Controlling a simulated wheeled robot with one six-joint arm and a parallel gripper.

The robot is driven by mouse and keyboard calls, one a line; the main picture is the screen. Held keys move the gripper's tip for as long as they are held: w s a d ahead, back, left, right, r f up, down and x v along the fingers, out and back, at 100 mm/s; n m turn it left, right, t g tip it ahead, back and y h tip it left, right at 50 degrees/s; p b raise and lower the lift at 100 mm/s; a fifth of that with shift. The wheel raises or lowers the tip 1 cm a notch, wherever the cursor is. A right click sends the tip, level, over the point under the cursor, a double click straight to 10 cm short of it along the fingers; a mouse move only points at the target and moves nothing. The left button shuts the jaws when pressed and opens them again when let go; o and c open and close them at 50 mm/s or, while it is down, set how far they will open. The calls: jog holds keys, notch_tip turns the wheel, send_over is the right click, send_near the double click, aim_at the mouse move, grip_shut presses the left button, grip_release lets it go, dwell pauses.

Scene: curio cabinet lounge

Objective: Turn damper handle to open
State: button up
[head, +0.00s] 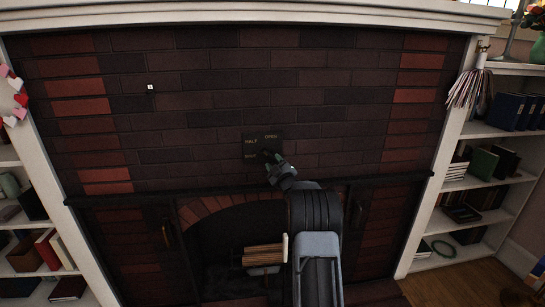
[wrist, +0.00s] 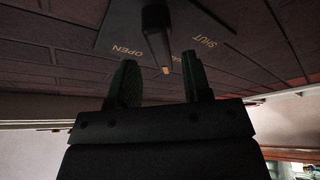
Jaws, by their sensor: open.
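The damper plate (head: 261,147) is a small dark square on the brick chimney front, marked HALF, OPEN and SHUT. In the wrist view the plate (wrist: 110,30) shows OPEN at left and SHUT at right, with a third label partly hidden behind the handle. In the head view my gripper (head: 271,158) covers the plate's lower right and hides the handle.
A dark ledge (head: 385,181) runs under the plate. Bookshelves stand on both sides, and a tassel duster (head: 470,88) hangs at right. The brick around the plate is clear.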

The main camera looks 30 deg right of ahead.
aim_at(271, 158)
jog(key=shift+x, duration=1.75)
jog(key=c, duration=0.8)
